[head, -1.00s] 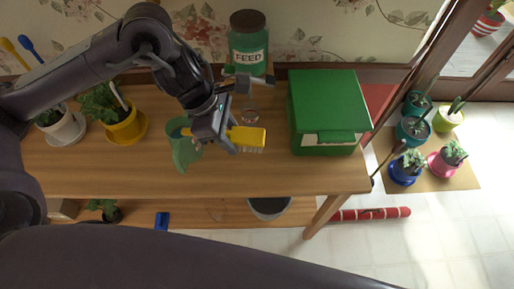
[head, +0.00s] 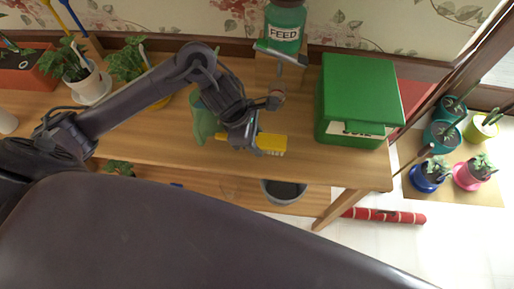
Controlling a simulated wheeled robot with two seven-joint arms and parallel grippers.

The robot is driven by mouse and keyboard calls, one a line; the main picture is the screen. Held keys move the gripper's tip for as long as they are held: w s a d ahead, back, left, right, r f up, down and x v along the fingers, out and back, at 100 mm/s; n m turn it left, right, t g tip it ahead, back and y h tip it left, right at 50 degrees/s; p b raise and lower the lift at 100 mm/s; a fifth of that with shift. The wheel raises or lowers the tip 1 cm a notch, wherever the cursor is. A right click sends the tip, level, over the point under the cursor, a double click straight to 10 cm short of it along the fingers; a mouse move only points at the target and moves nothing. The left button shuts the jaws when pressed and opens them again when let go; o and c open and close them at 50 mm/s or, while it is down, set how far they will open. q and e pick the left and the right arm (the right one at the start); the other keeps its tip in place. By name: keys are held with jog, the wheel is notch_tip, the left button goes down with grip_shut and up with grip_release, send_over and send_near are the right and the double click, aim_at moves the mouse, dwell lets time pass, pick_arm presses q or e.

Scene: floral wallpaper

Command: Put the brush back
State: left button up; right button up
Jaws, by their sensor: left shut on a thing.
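The brush (head: 272,142) has a yellow back and pale bristles below. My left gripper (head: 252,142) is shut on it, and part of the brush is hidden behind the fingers. The brush shows above the wooden table (head: 160,147), between a green vessel (head: 201,121) on the left and a green box (head: 358,90) on the right. I cannot tell whether its bristles touch the table top. My right gripper is not in view.
A FEED jar (head: 284,27) stands at the back, with a grey metal piece (head: 280,54) in front of it. Potted plants (head: 83,82) line the table's left. A grey bowl (head: 283,191) is on the lower shelf. Some table top between brush and box is clear.

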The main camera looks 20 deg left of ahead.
pick_arm(q)
notch_tip(320, 180, down, 4)
jog(key=shift+f, duration=0.15)
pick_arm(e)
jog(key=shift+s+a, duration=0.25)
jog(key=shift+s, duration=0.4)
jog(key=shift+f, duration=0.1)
pick_arm(q)
jog(key=shift+f, duration=0.2)
jog(key=o, duration=0.9)
jog(key=shift+o, duration=0.2)
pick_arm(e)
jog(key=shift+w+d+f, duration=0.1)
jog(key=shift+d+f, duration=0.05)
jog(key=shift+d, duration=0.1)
pick_arm(q)
jog(key=shift+r, duration=0.2)
jog(key=v, duration=1.2)
jog(key=shift+b, duration=0.35)
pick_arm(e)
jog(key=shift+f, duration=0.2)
